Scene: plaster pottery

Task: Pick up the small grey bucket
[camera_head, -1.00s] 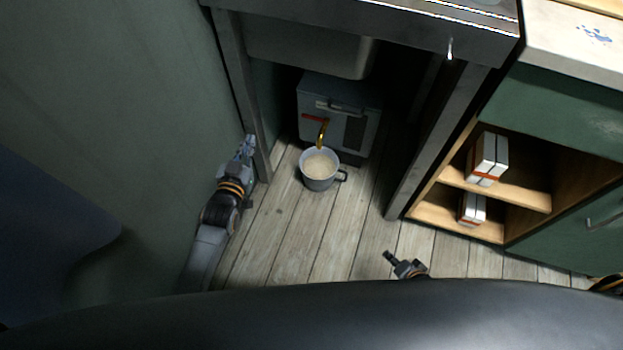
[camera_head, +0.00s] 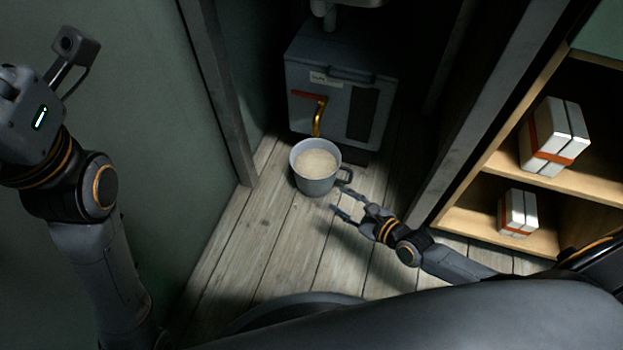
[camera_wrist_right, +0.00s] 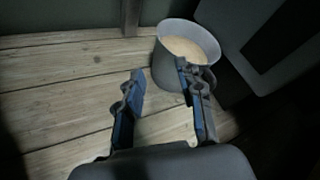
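The small grey bucket (camera_head: 312,184) stands upright on the wooden floor under a brass spout and holds a pale, creamy fill. Its side handle (camera_head: 346,176) points right. My right gripper (camera_head: 338,199) is open just in front of the bucket, near its handle side. In the right wrist view the bucket (camera_wrist_right: 168,72) is beyond the open fingers (camera_wrist_right: 160,82), and the right finger overlaps it; I cannot tell whether they touch. Nothing is between the fingers. My left arm (camera_head: 95,200) is raised at the left; its fingers are out of the picture.
A grey box unit (camera_head: 300,75) with the brass spout (camera_head: 319,117) stands right behind the bucket. Metal posts (camera_head: 222,100) flank the space. A wooden shelf (camera_head: 590,182) with white-and-orange boxes (camera_head: 553,140) is at the right. The floor (camera_head: 265,240) in front is clear.

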